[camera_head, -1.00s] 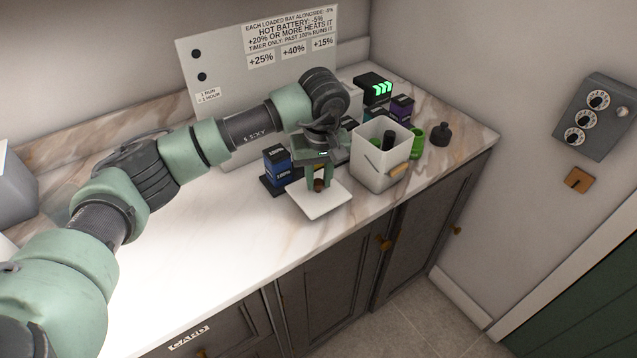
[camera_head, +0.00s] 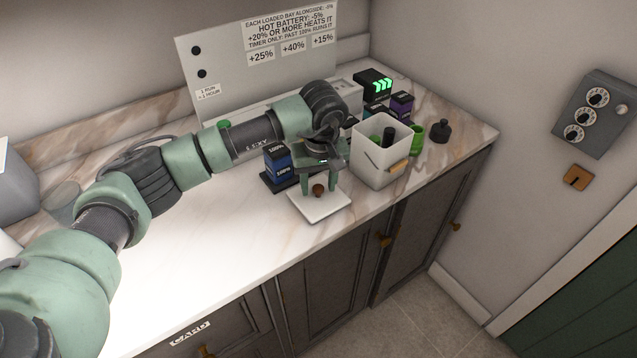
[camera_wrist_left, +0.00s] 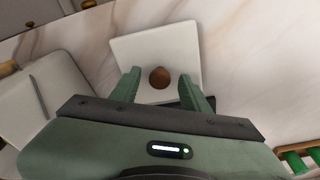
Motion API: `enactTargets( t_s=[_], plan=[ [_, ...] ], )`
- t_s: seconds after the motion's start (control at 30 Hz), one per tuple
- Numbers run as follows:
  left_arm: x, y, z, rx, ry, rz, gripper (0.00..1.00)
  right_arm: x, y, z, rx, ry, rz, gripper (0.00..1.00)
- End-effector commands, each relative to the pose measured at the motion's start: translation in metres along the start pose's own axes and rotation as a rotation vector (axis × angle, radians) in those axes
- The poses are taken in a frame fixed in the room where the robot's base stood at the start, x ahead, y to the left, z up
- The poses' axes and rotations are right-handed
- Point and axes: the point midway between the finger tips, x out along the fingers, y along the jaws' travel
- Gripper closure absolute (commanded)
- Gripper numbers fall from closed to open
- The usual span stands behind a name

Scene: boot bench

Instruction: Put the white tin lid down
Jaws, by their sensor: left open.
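The white tin lid (camera_head: 318,208) is a square white plate with a round brown knob (camera_head: 318,190). It lies flat, apparently on the marble counter, near the front edge. My left gripper (camera_head: 319,187) is above the lid, pointing down. Its fingers are open, one on each side of the knob, with gaps visible in the left wrist view, where the lid (camera_wrist_left: 153,48) and knob (camera_wrist_left: 159,77) also show. The open white tin (camera_head: 374,168) stands just right of the gripper, with dark and green things inside. My right gripper is out of view.
A blue battery box (camera_head: 278,163) stands on a dark base close left of the lid. A green cup (camera_head: 416,139) and a dark bottle (camera_head: 440,131) stand right of the tin. The counter (camera_head: 215,235) is clear to the left.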

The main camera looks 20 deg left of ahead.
Motion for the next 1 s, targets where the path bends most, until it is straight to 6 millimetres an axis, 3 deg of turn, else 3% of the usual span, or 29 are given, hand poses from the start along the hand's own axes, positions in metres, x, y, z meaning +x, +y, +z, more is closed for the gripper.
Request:
enactTargets(
  t_s=[0.17, 0.6, 0.8, 1.0],
  plan=[
    [-0.018, 0.001, -0.001, 0.002, 0.005, 0.004, 0.54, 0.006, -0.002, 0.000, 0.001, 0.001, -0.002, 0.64],
    [-0.106, 0.001, -0.001, 0.001, 0.003, 0.003, 0.54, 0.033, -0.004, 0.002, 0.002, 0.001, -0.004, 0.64],
    [-0.121, 0.000, -0.001, 0.000, 0.001, 0.001, 0.54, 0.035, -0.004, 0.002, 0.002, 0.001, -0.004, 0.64],
    [-0.123, 0.000, 0.000, 0.000, 0.000, 0.000, 0.54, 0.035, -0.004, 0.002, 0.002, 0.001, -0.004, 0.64]
  ],
)
